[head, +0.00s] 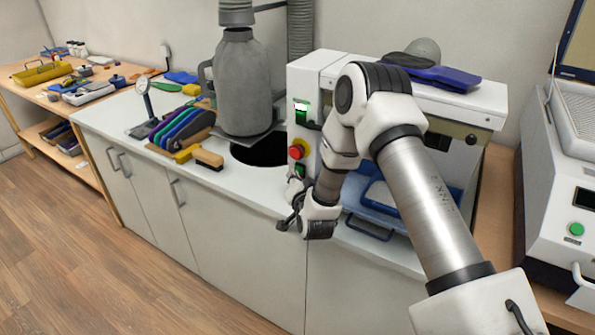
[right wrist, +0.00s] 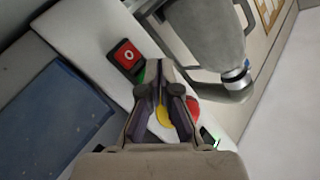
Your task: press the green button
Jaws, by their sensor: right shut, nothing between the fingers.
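The control panel on the white press (head: 310,85) has a green button (head: 300,170) low down, under a red mushroom button on a yellow base (head: 297,150). In the right wrist view a sliver of the green button (right wrist: 142,77) shows beside my fingertips, mostly hidden by them. My right gripper (head: 295,194) is shut and empty, in front of the panel's lower part; it also shows in the right wrist view (right wrist: 158,72). I cannot tell whether it touches the button. My left gripper is not in view.
A red button marked O (right wrist: 127,56) sits beside the green one. A lit green switch (head: 301,112) is higher on the panel. A blue tray (head: 370,229) lies right of my gripper. A grey jug-shaped vessel (head: 242,85) stands left. Another machine (head: 555,170) at right has its own green button (head: 576,229).

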